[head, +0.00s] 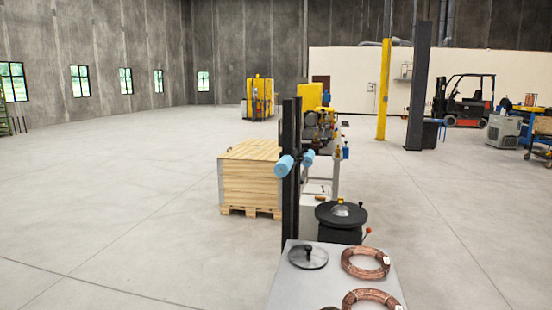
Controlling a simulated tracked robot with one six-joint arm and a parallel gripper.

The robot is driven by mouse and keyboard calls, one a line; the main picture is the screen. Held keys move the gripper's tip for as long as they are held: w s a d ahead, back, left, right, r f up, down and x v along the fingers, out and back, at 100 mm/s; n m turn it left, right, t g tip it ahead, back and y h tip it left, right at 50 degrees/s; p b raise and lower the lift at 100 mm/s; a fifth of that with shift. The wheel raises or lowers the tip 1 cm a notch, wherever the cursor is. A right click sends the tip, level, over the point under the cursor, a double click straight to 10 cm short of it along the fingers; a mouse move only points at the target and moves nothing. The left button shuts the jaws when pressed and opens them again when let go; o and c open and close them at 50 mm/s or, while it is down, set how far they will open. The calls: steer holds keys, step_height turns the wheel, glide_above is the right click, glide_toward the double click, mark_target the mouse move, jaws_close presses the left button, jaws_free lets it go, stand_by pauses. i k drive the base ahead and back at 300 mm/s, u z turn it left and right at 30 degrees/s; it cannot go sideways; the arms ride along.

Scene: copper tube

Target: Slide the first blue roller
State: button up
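Two light blue rollers show near the middle of the head view, at a tall dark upright post (291,195). The larger, nearer blue roller (285,166) is on the left side of the post. The smaller blue roller (308,157) is on the right and looks farther back. How they are mounted is too small to tell. Which one is the first roller I cannot tell. My gripper is not in view. Two copper tube coils lie on a grey table top (290,290): a whole coil (365,263) and a nearer coil (371,299) cut by the bottom edge.
A dark disc with a knob (308,256) lies on the table. Behind it stands a black round machine (341,216). A wooden stack (250,178) on a pallet stands left of the post. A yellow column (383,90) and a forklift (465,100) are farther back. The left floor is clear.

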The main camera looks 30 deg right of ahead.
mark_target(288, 162)
steer(key=u, duration=0.5)
steer(key=i, duration=2.5)
steer(key=z, duration=1.3)
steer(key=i, duration=0.85)
steer(key=z, duration=0.5)
